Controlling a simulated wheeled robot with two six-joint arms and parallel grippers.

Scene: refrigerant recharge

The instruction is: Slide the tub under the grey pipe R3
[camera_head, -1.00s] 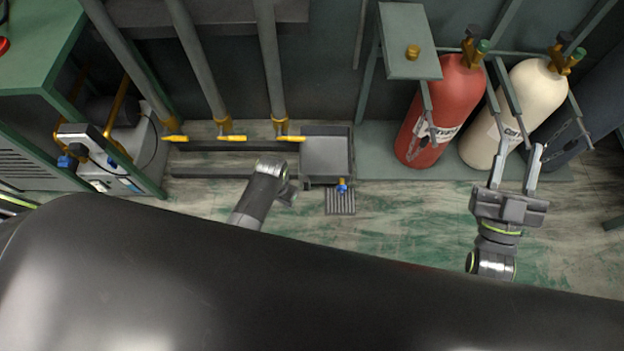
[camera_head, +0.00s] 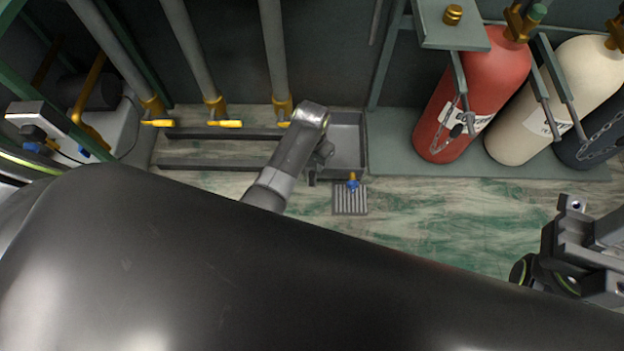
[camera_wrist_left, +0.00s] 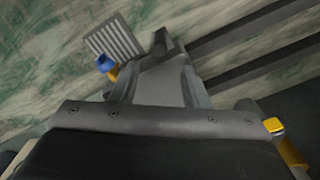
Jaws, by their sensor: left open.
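The tub, a grey square tray (camera_head: 347,140), sits on the floor at the right end of two dark rails in the head view. It is to the right of the lower end of the rightmost grey pipe (camera_head: 273,50); no R3 label is readable. A blue-handled valve (camera_head: 352,183) is at the tub's near side. My left gripper (camera_head: 319,160) is open beside the tub's left side; its fingers are mostly hidden, and I cannot tell if they touch it. The valve also shows in the left wrist view (camera_wrist_left: 107,65). My right gripper (camera_head: 575,215) is at the right edge, fingertips unclear.
A ribbed floor grate (camera_head: 350,200) lies in front of the tub. Yellow handles (camera_head: 225,123) stick out at the pipe ends above the rails (camera_head: 215,168). Red (camera_head: 470,95) and cream (camera_head: 545,110) cylinders stand right on a grey-green base. Open floor lies before them.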

